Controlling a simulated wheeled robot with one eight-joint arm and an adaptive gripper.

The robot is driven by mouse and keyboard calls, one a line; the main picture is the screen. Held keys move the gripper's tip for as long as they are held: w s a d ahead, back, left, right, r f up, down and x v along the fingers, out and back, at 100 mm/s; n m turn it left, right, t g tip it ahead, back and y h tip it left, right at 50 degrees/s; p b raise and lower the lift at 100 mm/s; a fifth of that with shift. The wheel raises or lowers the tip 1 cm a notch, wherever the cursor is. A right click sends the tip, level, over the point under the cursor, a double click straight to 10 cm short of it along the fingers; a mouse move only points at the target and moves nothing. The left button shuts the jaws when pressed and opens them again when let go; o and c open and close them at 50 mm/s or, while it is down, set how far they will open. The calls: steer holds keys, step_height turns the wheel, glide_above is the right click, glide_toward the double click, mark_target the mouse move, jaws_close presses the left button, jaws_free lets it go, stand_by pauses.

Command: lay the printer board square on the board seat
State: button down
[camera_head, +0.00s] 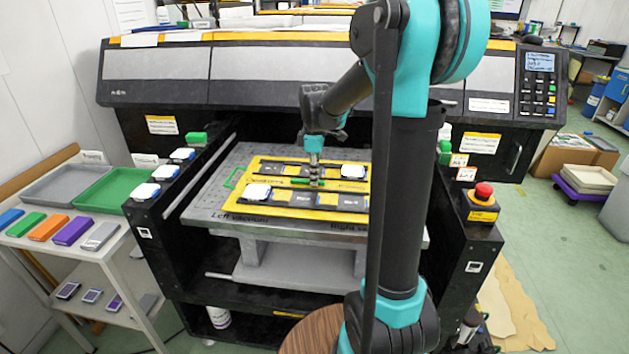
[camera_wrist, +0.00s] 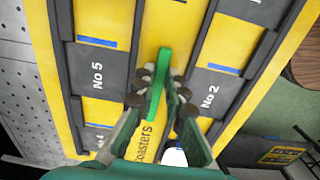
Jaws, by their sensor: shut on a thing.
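The printer board (camera_head: 350,187) is a yellow panel with dark numbered strips. In the wrist view it (camera_wrist: 185,45) fills the middle. White coasters (camera_head: 258,191) sit on it at front left and back right. My gripper (camera_head: 314,182) is shut on the board's green centre handle, which shows between the fingers in the wrist view (camera_wrist: 154,100). The board seat, a grey perforated plate (camera_head: 205,207), lies under the board inside the printer. It also shows at left in the wrist view (camera_wrist: 20,85). I cannot tell whether board and seat touch.
The black printer walls flank the seat, with white coasters (camera_head: 142,191) on the left wall. A red stop button (camera_head: 483,190) stands at right. A shelf with trays (camera_head: 68,184) and coloured cases is at far left. A round brown top (camera_head: 318,333) is in front.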

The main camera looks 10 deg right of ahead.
steer(key=shift+f, duration=0.9)
steer(key=c, duration=1.6)
jaws_free()
steer(key=shift+r, duration=0.1)
step_height(320, 180, up, 12)
steer(key=shift+r, duration=0.15)
